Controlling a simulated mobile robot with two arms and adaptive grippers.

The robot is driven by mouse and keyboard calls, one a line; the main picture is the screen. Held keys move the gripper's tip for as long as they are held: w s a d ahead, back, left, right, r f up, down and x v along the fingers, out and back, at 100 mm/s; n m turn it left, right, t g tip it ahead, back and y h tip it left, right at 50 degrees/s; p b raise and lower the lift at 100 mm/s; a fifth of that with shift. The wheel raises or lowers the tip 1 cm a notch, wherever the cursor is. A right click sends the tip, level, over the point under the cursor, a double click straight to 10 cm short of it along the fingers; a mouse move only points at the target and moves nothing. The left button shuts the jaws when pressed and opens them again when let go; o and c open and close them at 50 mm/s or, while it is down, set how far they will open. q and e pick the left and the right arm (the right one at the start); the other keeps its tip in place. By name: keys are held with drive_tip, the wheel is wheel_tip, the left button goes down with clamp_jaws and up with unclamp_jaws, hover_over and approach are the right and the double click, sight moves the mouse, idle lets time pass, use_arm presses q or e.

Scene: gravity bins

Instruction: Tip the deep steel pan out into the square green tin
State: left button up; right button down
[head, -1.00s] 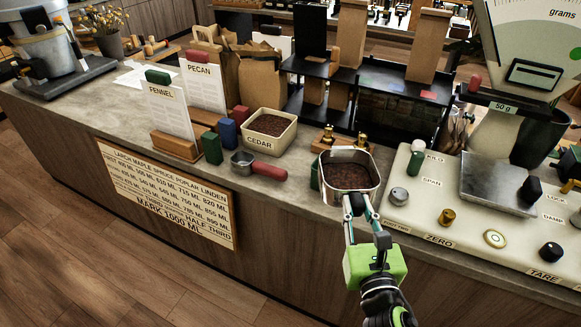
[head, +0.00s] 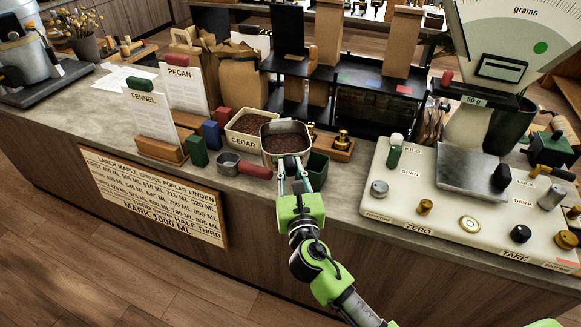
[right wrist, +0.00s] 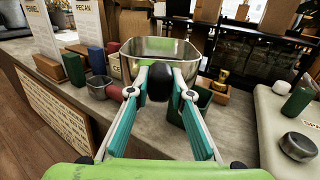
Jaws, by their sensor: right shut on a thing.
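The deep steel pan (head: 262,129) holds dark brown granular contents (head: 287,143). My right gripper (head: 292,161) is shut on its near side, on a black grip that shows in the right wrist view. The pan is held about level above the counter, overlapping the right edge of the CEDAR bin in the head view. The square green tin (head: 318,171) stands on the counter just right of and below the pan in the picture, partly hidden by pan and gripper. It also shows in the right wrist view (right wrist: 203,100). My left gripper is not in view.
The cream CEDAR bin (head: 240,141) stands left of the pan. A small steel scoop with a red handle (head: 254,170) lies in front of it. Brass weights (head: 342,140) stand in a wooden block behind the tin. A large scale (head: 465,205) fills the right.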

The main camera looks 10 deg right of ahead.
drive_tip(key=shift+f+b, duration=1.2)
drive_tip(key=shift+f, duration=0.4)
drive_tip(key=shift+r+m, duration=0.45)
drive_tip(key=shift+m, duration=0.05)
drive_tip(key=m, duration=0.1)
drive_tip(key=r+m, duration=0.1)
drive_tip(key=m, duration=0.1)
drive_tip(key=shift+a+r+p, duration=0.1)
drive_tip(key=shift+r+p, duration=0.15)
drive_tip(key=shift+p, duration=0.05)
drive_tip(key=m, duration=0.1)
drive_tip(key=r+m, duration=0.1)
drive_tip(key=m, duration=0.3)
drive_tip(key=shift+d+r, duration=0.2)
drive_tip(key=shift+d, duration=0.15)
drive_tip(key=shift+d+r+m, duration=0.1)
drive_tip(key=shift+d+m, duration=0.2)
drive_tip(key=shift+m, duration=0.5)
drive_tip(key=shift+s+d+m+b, duration=0.1)
drive_tip(key=shift+d+m+b, duration=0.2)
drive_tip(key=shift+m, duration=0.5)
